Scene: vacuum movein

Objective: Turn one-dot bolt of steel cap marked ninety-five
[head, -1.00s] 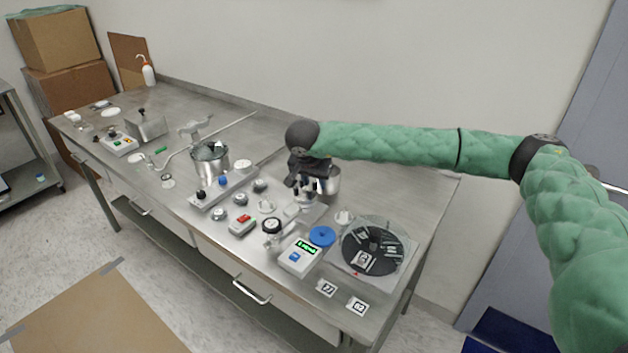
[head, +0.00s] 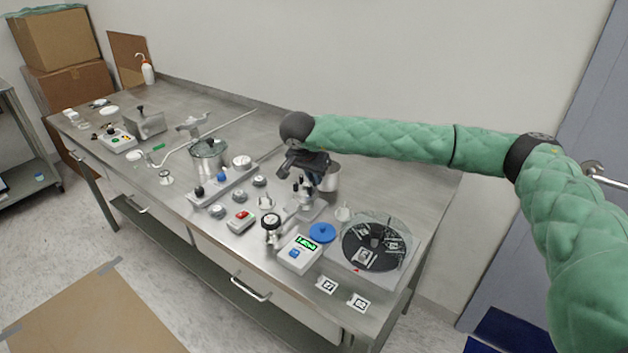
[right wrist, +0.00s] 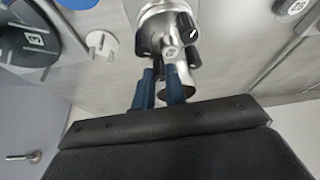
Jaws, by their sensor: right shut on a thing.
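In the head view my right gripper (head: 306,187) is at the small steel fitting on its pale base (head: 309,212), right of the bench's middle. In the right wrist view the steel cap (right wrist: 152,14) has black knobs (right wrist: 184,27) around it and a small marked tag (right wrist: 171,53). The blue fingers of my right gripper (right wrist: 160,76) are closed at the near side of the cap, around a small bolt part that they mostly hide. The dots on the bolts and the cap's number are too small to read. My left gripper is not in view.
A blue disc (head: 322,233), a green-lit display box (head: 298,254) and a round dark turntable under a clear cover (head: 349,247) stand close in front and right. A steel pot (head: 333,176) is just behind the gripper.

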